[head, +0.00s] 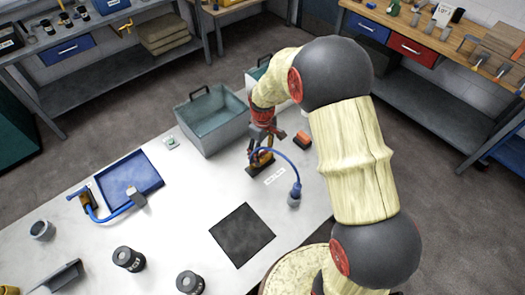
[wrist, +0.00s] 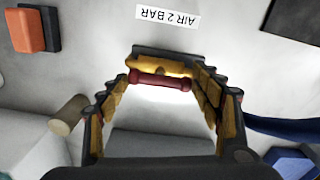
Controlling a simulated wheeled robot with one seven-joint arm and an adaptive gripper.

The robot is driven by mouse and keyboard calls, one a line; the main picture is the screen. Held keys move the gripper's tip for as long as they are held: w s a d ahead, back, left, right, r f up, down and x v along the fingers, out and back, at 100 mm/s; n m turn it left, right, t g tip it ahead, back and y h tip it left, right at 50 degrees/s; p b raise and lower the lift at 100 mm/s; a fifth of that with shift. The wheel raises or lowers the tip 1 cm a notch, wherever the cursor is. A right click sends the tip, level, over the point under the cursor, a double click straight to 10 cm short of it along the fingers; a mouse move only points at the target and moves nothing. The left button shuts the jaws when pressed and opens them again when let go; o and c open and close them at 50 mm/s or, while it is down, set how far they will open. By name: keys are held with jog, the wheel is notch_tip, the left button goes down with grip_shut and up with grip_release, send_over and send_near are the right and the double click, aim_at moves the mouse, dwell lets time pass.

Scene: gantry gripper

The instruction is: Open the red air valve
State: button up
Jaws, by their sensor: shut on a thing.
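The red air valve shows in the wrist view as a red bar-shaped handle (wrist: 160,82) beside a yellow part (wrist: 158,65). My gripper (wrist: 163,80) has its yellow-padded fingers at either end of the red handle and is shut on it. In the head view my gripper (head: 264,137) points down over the valve's dark base (head: 259,169) on the white table, hiding most of the valve. A white label reading "AIR 2 BAR" (wrist: 168,16) lies beside the valve, upside down in the wrist view. The handle's turn position is hard to tell.
A blue hose (head: 290,160) arches right of the valve to a blue-grey fitting (head: 294,196). A grey bin (head: 213,128) stands behind left. An orange block (head: 303,138) is close right. A black mat (head: 242,235) and blue tray (head: 128,183) lie on the table.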

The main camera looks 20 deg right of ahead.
aim_at(263, 152)
jog(key=o, duration=0.8)
notch_tip(263, 152, up, 12)
dwell(0.3)
dwell(0.5)
